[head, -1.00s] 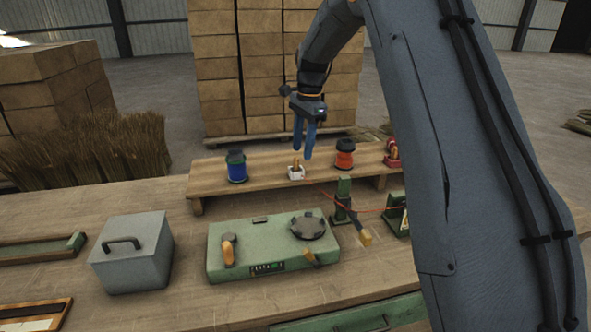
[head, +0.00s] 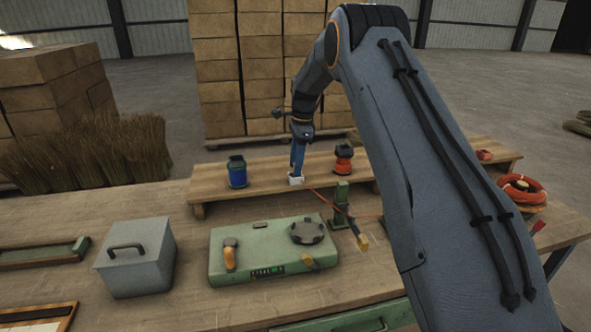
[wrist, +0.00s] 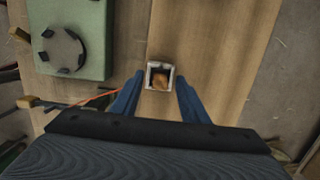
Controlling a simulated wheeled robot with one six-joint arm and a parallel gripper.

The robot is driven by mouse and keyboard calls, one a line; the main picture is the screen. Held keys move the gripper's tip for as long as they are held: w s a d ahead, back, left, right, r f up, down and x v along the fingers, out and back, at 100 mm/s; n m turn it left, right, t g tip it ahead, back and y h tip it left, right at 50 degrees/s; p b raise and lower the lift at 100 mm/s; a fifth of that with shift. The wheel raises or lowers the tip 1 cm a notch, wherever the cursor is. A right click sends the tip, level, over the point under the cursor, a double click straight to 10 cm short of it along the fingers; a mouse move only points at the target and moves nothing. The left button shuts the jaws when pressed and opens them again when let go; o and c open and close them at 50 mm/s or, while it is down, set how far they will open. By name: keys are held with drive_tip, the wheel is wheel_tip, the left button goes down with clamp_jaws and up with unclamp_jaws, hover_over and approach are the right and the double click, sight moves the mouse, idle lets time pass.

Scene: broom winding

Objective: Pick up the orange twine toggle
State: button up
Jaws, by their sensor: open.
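The orange twine toggle (wrist: 160,81) stands in a small white square holder (wrist: 151,68) in the wrist view. In the head view the white holder (head: 296,181) sits on the raised wooden shelf, and my fingers hide the toggle. My gripper (head: 298,170) is open and points down right above the holder. In the wrist view its blue fingertips (wrist: 160,76) lie on either side of the holder and toggle. I cannot tell whether they touch anything. An orange twine (head: 322,197) runs from near the holder toward a green post.
A blue spool (head: 237,171) stands left of the holder and a red-orange spool (head: 343,158) right of it. The green post (head: 341,203) and a green machine (head: 262,252) are in front. A grey box (head: 135,257) stands left. My arm covers part of the right side.

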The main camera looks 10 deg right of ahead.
drive_tip(key=shift+f, duration=0.35)
drive_tip(key=shift+c, duration=0.5)
clamp_jaws()
drive_tip(key=shift+r, duration=0.1)
